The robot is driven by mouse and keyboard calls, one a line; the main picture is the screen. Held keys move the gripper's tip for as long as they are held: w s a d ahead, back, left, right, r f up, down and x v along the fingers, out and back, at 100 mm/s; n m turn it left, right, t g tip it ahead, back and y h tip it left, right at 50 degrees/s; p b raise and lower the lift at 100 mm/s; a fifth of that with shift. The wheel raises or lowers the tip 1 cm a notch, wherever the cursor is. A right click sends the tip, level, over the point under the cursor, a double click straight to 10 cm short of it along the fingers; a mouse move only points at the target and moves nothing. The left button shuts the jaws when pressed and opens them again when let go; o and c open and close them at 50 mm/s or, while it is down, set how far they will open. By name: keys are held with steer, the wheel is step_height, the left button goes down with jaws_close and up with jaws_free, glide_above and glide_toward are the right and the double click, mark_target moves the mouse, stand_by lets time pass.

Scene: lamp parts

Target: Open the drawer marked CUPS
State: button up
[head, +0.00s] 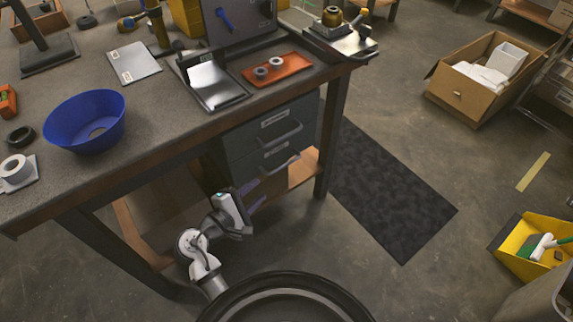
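A dark grey drawer unit (243,140) hangs under the right part of the workbench. Its upper drawer (252,128) has a bar handle (283,134) and a pale label (274,118). The lower drawer (247,163) has a similar handle (280,165) and label. The label writing is too small to read, so I cannot tell which is CUPS. Both drawers look shut. My gripper (258,195) is below and left of the lower handle, apart from it. Its fingers look spread, with nothing between them.
The workbench (160,145) overhangs the drawers, with a leg (333,140) close on their right and a wooden lower shelf (303,170). A blue bowl (85,115) and an orange tray (278,69) are on top. Floor by the dark mat (385,195) is clear.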

mark_target(281, 168)
steer(key=x, duration=1.3)
steer(key=shift+w+a+f, duration=0.1)
steer(key=shift+w+a, duration=0.15)
steer(key=shift+a, duration=0.1)
steer(key=shift+c, duration=0.2)
jaws_close()
